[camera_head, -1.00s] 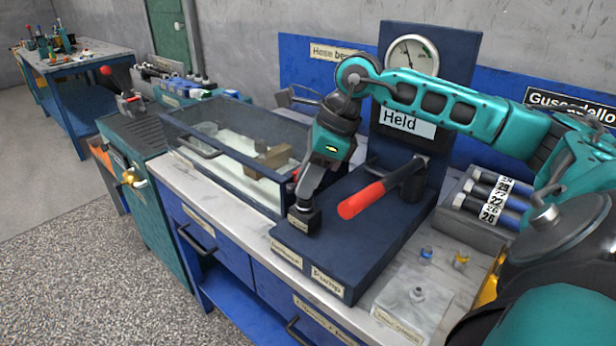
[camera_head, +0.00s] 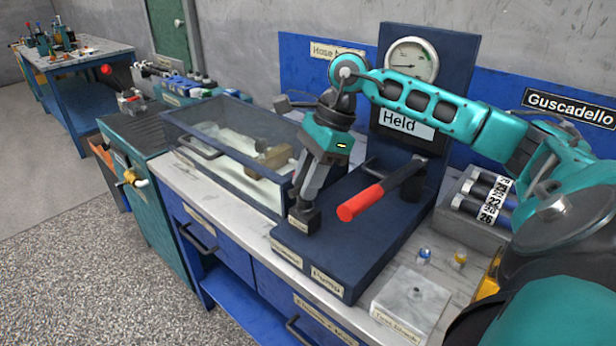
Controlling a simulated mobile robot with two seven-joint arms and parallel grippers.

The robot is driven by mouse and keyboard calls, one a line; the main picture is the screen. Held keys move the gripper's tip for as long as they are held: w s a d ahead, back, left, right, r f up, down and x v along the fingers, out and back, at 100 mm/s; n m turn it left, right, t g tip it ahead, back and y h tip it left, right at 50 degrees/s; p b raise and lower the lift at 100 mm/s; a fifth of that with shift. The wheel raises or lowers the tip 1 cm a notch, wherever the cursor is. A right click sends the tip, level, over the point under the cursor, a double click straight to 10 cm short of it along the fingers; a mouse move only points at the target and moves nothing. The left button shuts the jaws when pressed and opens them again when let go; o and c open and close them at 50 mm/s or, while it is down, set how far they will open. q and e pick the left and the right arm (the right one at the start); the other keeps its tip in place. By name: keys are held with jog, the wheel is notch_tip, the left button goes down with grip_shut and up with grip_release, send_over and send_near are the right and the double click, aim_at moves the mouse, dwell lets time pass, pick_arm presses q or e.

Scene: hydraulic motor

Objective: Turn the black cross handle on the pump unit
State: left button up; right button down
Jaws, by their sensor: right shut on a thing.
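The pump unit (camera_head: 365,258) is a dark blue base with a tall back panel, standing on the bench top. My right gripper (camera_head: 303,213) points down at the left front part of the base and is shut on a small black piece there, which I take to be the black cross handle. The fingers hide most of the handle, so its angle cannot be told. A red-gripped lever (camera_head: 362,203) slants out on the base to the right of the gripper, apart from it. My left gripper is not in view.
A glass-walled tank (camera_head: 225,150) stands close left of the gripper. A round gauge (camera_head: 411,60) and a "Held" sign (camera_head: 402,123) are on the back panel. A rack of labelled cylinders (camera_head: 482,200) and a pale block (camera_head: 411,300) are to the right.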

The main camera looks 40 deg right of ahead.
jog(key=c, duration=0.9)
grip_release()
jog(key=shift+o, duration=0.2)
jog(key=shift+r, duration=0.1)
jog(key=p+v, duration=0.1)
jog(key=v, duration=1.1)
jog(key=shift+d+r+p, duration=0.15)
jog(key=shift+r+p, duration=0.15)
jog(key=shift+r, duration=0.05)
jog(key=shift+s+f, duration=0.1)
jog(key=shift+s, duration=0.05)
